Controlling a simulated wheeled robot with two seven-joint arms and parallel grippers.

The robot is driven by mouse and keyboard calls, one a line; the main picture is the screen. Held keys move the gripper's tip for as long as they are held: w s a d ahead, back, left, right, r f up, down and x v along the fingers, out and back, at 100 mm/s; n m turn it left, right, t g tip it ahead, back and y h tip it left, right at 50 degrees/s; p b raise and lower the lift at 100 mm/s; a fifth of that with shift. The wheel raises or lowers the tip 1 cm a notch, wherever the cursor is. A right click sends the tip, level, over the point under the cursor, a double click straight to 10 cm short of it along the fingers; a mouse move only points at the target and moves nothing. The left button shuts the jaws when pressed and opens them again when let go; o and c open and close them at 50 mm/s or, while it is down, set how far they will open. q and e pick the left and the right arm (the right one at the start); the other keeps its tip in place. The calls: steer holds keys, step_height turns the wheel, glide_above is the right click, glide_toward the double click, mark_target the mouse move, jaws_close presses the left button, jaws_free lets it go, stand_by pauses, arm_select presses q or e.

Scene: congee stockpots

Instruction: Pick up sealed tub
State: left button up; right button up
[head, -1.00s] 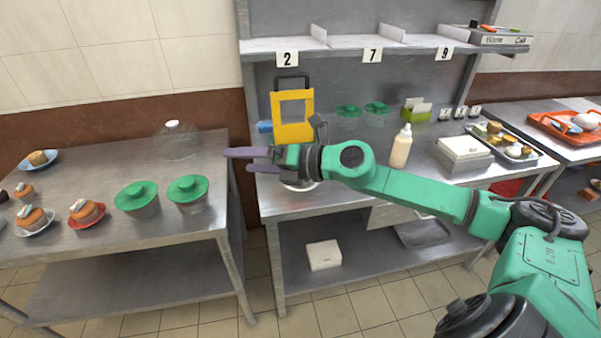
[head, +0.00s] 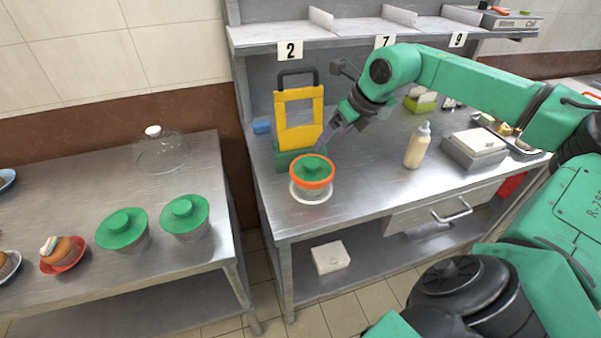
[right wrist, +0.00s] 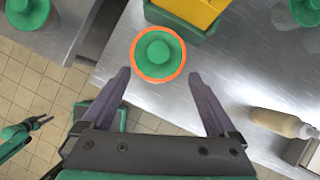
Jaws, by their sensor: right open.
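The sealed tub (head: 312,172) has a green knobbed lid with an orange band around its rim. It stands on a white ring (head: 305,196) on the middle table, in front of the yellow-framed press (head: 298,118). My right gripper (head: 335,138) is above and to the right of the tub, pointing down, empty. In the right wrist view my right gripper (right wrist: 163,95) has its fingers wide apart, and the tub (right wrist: 158,54) lies just beyond the tips, roughly centred between them. A small part of my left gripper (right wrist: 40,122) shows at the left of that view, too small to judge.
Two green-lidded tubs (head: 122,229) without orange bands stand on the left table, with a clear dome (head: 161,150) behind.

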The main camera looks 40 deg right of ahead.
steer(key=p, duration=0.2)
glide_toward(313, 163)
steer(key=shift+f, duration=0.4)
steer(key=p+x, duration=0.3)
steer(key=x, duration=0.3)
steer(key=shift+w+a+f, duration=0.1)
steer(key=shift+w+f, duration=0.1)
steer(key=shift+w, duration=0.15)
steer(key=shift+w+f, duration=0.15)
steer(key=shift+f, duration=0.2)
arm_select(q)
steer(key=s+r, duration=0.3)
steer(key=r, duration=0.2)
steer(key=shift+r, duration=0.25)
arm_select(e)
steer(key=shift+r, duration=0.1)
jaws_close()
